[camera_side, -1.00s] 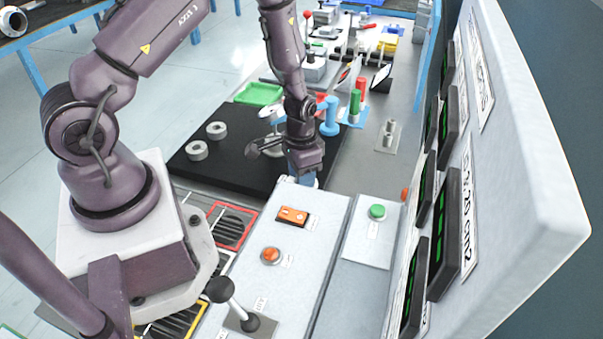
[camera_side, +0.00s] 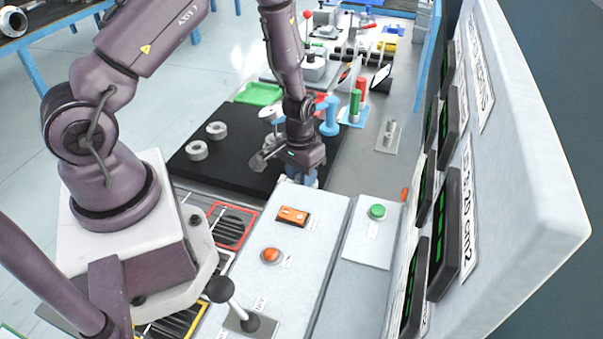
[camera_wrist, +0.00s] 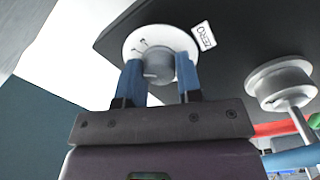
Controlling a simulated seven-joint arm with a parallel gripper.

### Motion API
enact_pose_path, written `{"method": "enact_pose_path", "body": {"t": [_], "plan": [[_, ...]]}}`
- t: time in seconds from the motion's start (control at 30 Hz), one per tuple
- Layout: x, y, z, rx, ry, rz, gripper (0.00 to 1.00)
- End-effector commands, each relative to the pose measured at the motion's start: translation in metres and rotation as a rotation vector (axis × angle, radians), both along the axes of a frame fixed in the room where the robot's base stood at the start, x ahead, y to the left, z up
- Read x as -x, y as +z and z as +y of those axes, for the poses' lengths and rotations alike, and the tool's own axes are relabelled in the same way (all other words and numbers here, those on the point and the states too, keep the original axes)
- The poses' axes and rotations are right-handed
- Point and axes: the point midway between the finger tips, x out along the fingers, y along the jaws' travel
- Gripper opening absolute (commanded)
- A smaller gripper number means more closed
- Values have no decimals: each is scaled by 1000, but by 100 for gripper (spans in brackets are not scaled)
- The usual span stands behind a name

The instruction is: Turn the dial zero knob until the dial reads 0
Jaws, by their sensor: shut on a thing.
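The zero knob (camera_wrist: 158,67) is a grey cylinder on a white round disc with small dark marks, beside a white label reading ZERO (camera_wrist: 203,37). My gripper (camera_wrist: 160,80) has its two blue fingers on either side of the knob, shut on it. In the side view my gripper (camera_side: 301,178) points down at the far end of the light grey console, and the knob is hidden there. I cannot make out the dial's reading in either view.
A pale round part on a stem (camera_wrist: 280,84) stands close on the right in the wrist view. In the side view, an orange rocker switch (camera_side: 293,215) and an orange button (camera_side: 270,255) sit nearer on the console. A tall display panel (camera_side: 500,180) borders the right.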

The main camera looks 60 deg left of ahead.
Motion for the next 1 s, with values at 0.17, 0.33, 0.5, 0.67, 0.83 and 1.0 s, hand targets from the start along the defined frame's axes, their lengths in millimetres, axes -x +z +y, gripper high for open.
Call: {"method": "enact_pose_path", "body": {"t": [0.17, 0.33, 0.5, 0.67, 0.83, 1.0], "plan": [[1, 1, 0, 1, 79, 2, 9], [1, 1, 0, 1, 120, 2, 9], [1, 1, 0, 1, 133, 3, 9], [1, 1, 0, 1, 132, 3, 9], [1, 1, 0, 1, 131, 3, 44], [1, 0, 0, 1, 131, 2, 58]]}}
